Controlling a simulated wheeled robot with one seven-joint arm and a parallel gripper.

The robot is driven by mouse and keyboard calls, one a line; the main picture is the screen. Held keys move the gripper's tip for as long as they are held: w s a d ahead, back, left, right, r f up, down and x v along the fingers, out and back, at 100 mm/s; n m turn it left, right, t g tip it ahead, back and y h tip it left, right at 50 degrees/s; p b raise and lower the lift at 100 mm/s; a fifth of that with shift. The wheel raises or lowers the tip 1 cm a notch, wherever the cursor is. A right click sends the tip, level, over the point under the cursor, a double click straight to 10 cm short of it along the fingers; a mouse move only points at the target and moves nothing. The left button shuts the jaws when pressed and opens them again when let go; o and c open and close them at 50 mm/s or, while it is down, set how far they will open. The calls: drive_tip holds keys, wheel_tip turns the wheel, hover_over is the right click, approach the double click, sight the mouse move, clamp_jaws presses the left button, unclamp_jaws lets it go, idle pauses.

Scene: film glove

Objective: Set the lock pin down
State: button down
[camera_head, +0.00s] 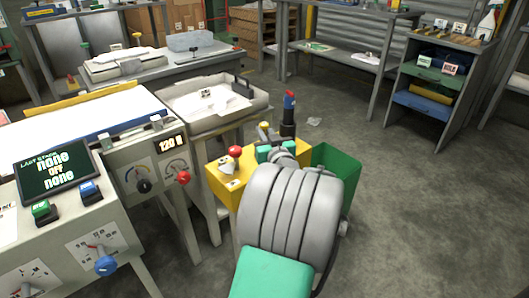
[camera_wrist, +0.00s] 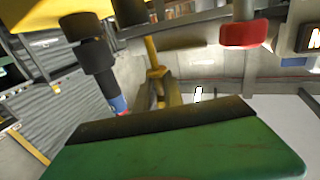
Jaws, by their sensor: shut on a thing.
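My gripper (camera_head: 272,150) is over the yellow stand (camera_head: 215,177), in front of a dark upright post (camera_head: 288,118) with a red and blue top. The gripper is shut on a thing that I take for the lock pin. A small yellow piece (camera_head: 264,130) shows just beyond the jaws, and a slim yellow piece (camera_wrist: 153,62) shows in the wrist view; I cannot tell whether either is the pin.
A red knob (camera_head: 235,151) sits on the stand, left of my gripper. A green bin (camera_head: 338,172) stands to its right. A grey tray (camera_head: 212,103) is behind, and a machine with a 120 N display (camera_head: 171,143) is left. Open floor (camera_head: 430,190) lies right.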

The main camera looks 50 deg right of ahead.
drive_tip(key=shift+d+f, duration=0.45)
drive_tip(key=shift+f, duration=0.2)
drive_tip(key=f+b, duration=0.1)
drive_tip(key=f, duration=0.1)
drive_tip(key=d+f+b, duration=0.1)
drive_tip(key=shift+w+f, duration=0.2)
drive_tip(key=shift+f, duration=0.15)
drive_tip(key=shift+a+f, duration=0.1)
drive_tip(key=shift+f, duration=0.15)
drive_tip(key=c, duration=1.5)
unclamp_jaws()
drive_tip(key=shift+r, duration=0.1)
drive_tip(key=shift+o, duration=0.2)
drive_tip(key=shift+r, duration=0.25)
drive_tip(key=p+v, duration=0.1)
drive_tip(key=v, duration=1.1)
